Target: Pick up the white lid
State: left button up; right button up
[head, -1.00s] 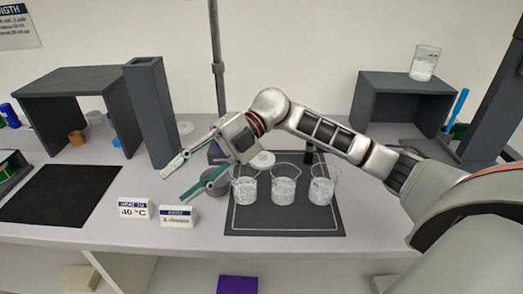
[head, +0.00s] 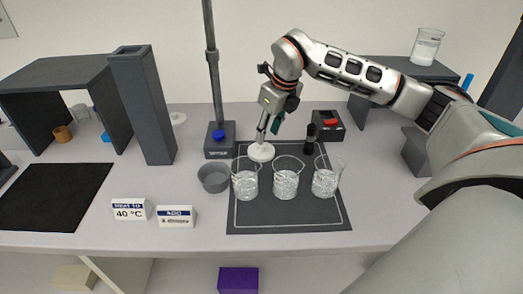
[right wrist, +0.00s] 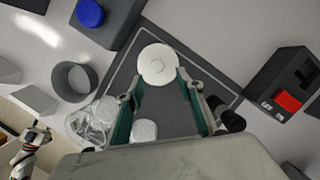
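The white lid (head: 261,152) is a flat round disc with a small central knob. It lies at the back left of the dark mat, behind the beakers, and also shows in the right wrist view (right wrist: 158,64). My right gripper (head: 268,128) points down just above the lid. In the right wrist view its teal-lined fingers (right wrist: 158,90) are spread apart and empty, with the lid just beyond their tips. Contact with the lid cannot be told. A small white and dark arm part at the lower left of the wrist view may be my left gripper (right wrist: 34,138); its fingers are unclear.
Three glass beakers (head: 286,180) stand on the mat (head: 290,218) in front of the lid. A grey bowl (head: 213,178) and a stand with a blue knob (head: 219,150) are left. A black bottle (head: 310,140) and red-switched box (head: 329,125) are right.

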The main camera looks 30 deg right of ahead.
aim_at(263, 146)
jog(key=x, duration=0.4)
jog(key=shift+w+a+f, duration=0.1)
jog(key=shift+w+a, duration=0.25)
jog(key=shift+w+f, duration=0.15)
jog(key=shift+f, duration=0.3)
jog(key=c, duration=0.9)
